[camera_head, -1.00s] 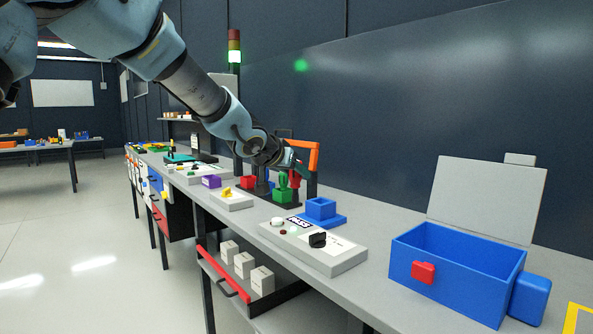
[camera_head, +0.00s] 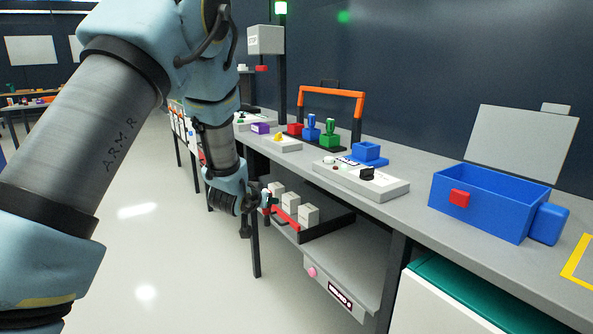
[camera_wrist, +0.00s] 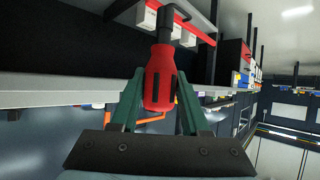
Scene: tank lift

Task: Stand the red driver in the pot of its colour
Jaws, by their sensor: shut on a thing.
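My gripper (camera_wrist: 160,98) is shut on the red driver (camera_wrist: 160,75), whose red and black handle sits between the green fingers in the wrist view. Its dark shaft points away from the wrist. In the head view my gripper (camera_head: 271,200) is low, in front of the bench beside the open drawer; the driver cannot be made out there. The red pot (camera_head: 295,129) stands on the bench top at the left of a row and no driver shows in it. The blue pot (camera_head: 311,135) and green pot (camera_head: 329,140) each hold a driver of their own colour.
An orange hoop (camera_head: 331,91) rises behind the pots. A yellow piece on a block (camera_head: 278,140), a control panel (camera_head: 361,180) and a blue bin (camera_head: 480,205) are on the bench.

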